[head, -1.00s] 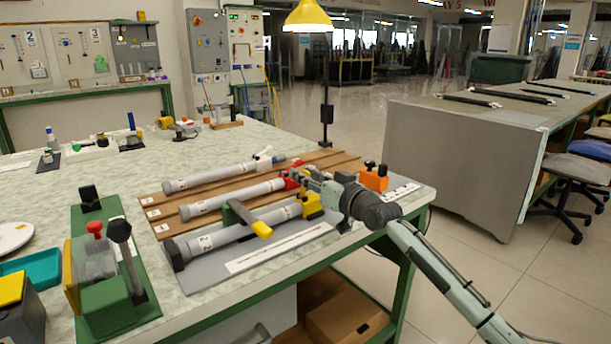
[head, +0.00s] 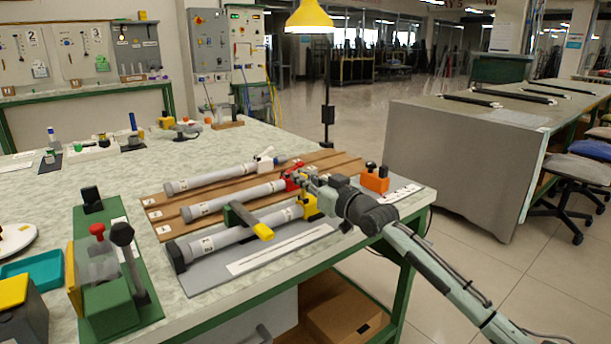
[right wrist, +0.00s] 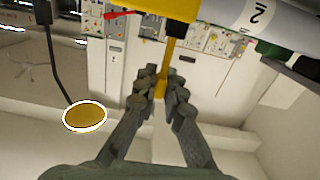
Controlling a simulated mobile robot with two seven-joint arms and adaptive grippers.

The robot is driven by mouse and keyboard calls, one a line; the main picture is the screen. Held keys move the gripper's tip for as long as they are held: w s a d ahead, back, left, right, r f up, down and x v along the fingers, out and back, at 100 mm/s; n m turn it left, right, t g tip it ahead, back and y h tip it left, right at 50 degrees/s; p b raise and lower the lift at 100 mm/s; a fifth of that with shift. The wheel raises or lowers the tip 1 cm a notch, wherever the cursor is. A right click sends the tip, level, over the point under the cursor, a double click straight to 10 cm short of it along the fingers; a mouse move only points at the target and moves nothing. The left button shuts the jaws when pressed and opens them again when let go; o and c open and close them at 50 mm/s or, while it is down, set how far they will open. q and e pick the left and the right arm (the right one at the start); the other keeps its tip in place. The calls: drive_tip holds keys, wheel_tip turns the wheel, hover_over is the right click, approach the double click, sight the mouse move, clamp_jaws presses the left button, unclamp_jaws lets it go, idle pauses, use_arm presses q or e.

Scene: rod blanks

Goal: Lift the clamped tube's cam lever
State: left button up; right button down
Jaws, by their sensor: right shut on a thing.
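The clamped tube (head: 235,237) is the grey front tube on a grey plate. A green clamp bar (head: 238,214) with a yellow handle end (head: 263,231) crosses it. A yellow cam fitting (head: 312,207) sits at its right end. In the right wrist view, the tube's white label (right wrist: 255,12) shows at the top, beside the yellow block (right wrist: 185,8). A thin yellow lever (right wrist: 168,58) runs from the block between the fingertips. My right gripper (right wrist: 162,88), seen also in the head view (head: 310,184), is shut on this lever. My left gripper is out of view.
Two more tubes lie behind on brown boards: the middle one (head: 235,200) with a red fitting (head: 292,178), the far one (head: 215,178) with a white fitting (head: 265,159). An orange block (head: 375,180) stands right of the gripper. A green fixture (head: 108,300) stands front left.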

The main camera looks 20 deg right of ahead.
drive_tip(key=c, duration=1.6)
unclamp_jaws()
drive_tip(key=v, duration=1.2)
drive_tip(key=shift+s, duration=0.1)
